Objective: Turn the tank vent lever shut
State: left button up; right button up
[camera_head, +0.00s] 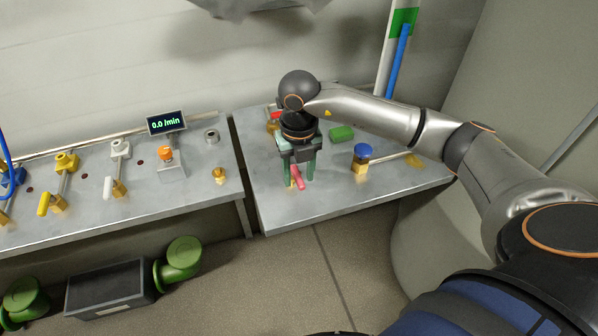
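My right gripper (299,177) reaches down over the right-hand metal bench. Its two green fingers are apart. A red lever handle (298,180) shows between and slightly in front of them, with a gap visible on the right side. The gripper body hides the rest of that lever and its fitting. I see no label telling which lever is the tank vent; other levers on the left bench have a yellow handle (44,203) and a white handle (108,187). My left gripper is not in view.
A display reading 0.0 /min (166,123) stands on the left bench (205,190). A narrow gap separates the benches. The right bench's front (330,197) is clear.

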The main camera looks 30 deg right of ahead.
aim_at(299, 179)
notch_tip(299, 179, up, 12)
jog(key=shift+r, duration=0.25)
dwell(0.5)
dwell(0.4)
